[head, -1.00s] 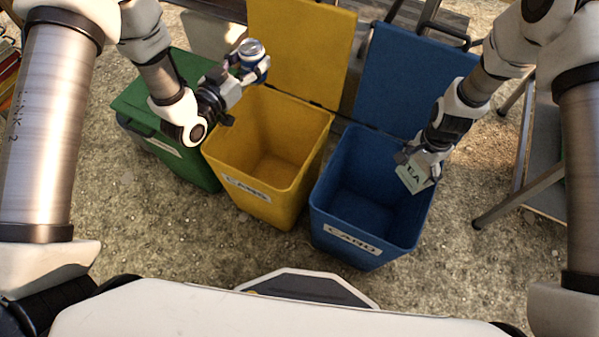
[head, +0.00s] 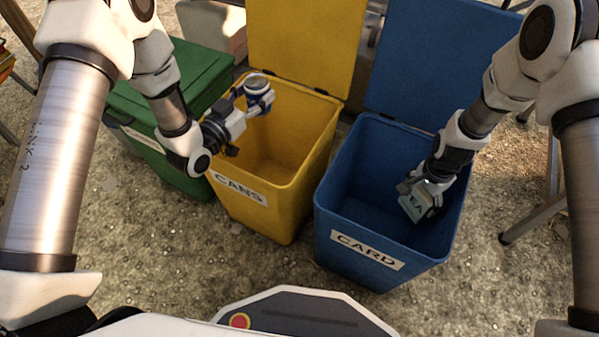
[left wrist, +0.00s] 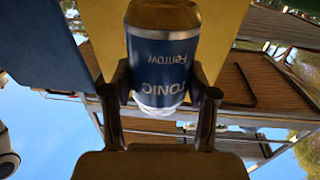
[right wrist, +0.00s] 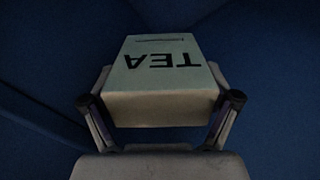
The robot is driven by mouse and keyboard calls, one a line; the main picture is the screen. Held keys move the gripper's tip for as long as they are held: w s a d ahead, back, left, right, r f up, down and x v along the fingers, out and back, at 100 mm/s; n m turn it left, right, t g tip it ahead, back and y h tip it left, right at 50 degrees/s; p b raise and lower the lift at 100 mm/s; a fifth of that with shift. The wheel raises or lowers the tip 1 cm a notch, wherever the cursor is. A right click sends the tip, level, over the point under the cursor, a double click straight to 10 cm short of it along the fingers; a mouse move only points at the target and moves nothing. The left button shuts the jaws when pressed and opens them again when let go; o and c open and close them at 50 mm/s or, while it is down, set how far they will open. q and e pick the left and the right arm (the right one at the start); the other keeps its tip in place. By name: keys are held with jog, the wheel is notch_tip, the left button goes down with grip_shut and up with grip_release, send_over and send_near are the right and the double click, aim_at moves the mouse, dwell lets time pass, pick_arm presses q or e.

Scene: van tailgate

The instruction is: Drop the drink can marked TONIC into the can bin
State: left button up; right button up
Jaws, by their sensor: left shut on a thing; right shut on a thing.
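The TONIC drink can (left wrist: 162,60) is dark blue with silver ends. My left gripper (head: 253,98) is shut on it. In the head view the can (head: 258,86) is over the yellow bin marked CANS (head: 239,190), near its back left part, and the bin's lid stands open. My right gripper (head: 424,193) is shut on a pale green box marked TEA (right wrist: 160,80). In the head view the box (head: 413,207) is at the opening of the blue bin marked CARD (head: 367,253). The right wrist view shows dark blue bin walls around it.
A green bin (head: 170,161) with its lid closed stands left of the yellow bin. The open yellow lid (head: 305,45) and open blue lid (head: 435,65) rise behind their bins. A metal-legged table stands at the right. Gravelly ground lies in front.

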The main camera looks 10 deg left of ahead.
pick_arm(q)
jog(key=shift+f, duration=0.15)
pick_arm(e)
jog(key=shift+f, duration=0.15)
pick_arm(q)
jog(key=o, duration=1)
notch_tip(320, 180, up, 10)
